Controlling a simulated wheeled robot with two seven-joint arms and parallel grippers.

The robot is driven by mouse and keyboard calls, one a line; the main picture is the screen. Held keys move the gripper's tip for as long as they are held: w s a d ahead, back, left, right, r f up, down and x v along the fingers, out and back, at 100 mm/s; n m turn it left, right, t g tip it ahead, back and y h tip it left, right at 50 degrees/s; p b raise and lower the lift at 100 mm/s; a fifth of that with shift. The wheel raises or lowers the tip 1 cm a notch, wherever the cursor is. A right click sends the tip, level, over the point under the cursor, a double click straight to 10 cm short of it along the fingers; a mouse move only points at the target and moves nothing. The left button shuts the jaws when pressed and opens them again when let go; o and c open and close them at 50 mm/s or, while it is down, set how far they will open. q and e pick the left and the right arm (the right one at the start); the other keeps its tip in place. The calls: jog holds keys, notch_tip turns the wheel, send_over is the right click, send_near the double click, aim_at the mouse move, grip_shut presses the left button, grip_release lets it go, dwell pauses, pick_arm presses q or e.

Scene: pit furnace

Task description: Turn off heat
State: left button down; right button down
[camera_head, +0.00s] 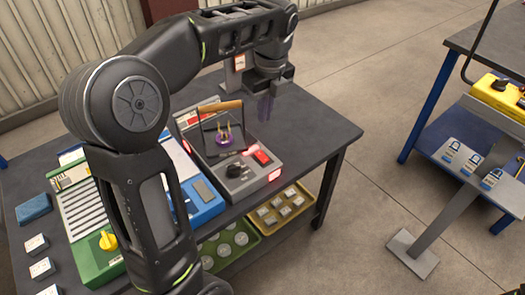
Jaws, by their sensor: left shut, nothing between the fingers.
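A grey control box (240,181) sits on the dark table. It has a black knob (236,170), a lit red switch (262,157) and red lit panels at its ends. A purple piece with upright prongs (224,138) and a frame with a brown bar (219,106) are on its upper part. My left arm arches over the table from the left. My left gripper (266,108) points down beyond the box's right side, apart from the switch and knob. It is shut and empty. My right gripper is not in view.
A blue box (206,206) and a green box (98,272) with a yellow knob (108,240) stand left of the grey box, partly behind my arm. The table's right part (325,132) is clear. Another table stands at right.

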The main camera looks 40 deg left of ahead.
aim_at(260, 154)
pick_arm(q)
jog(key=shift+f, duration=0.15)
jog(key=f, duration=0.4)
jog(key=a+f+b, duration=0.1)
jog(key=f, duration=0.8)
jog(key=shift+w+a+f, duration=0.25)
jog(key=shift+a+f, duration=0.05)
jog(key=shift+f, duration=0.05)
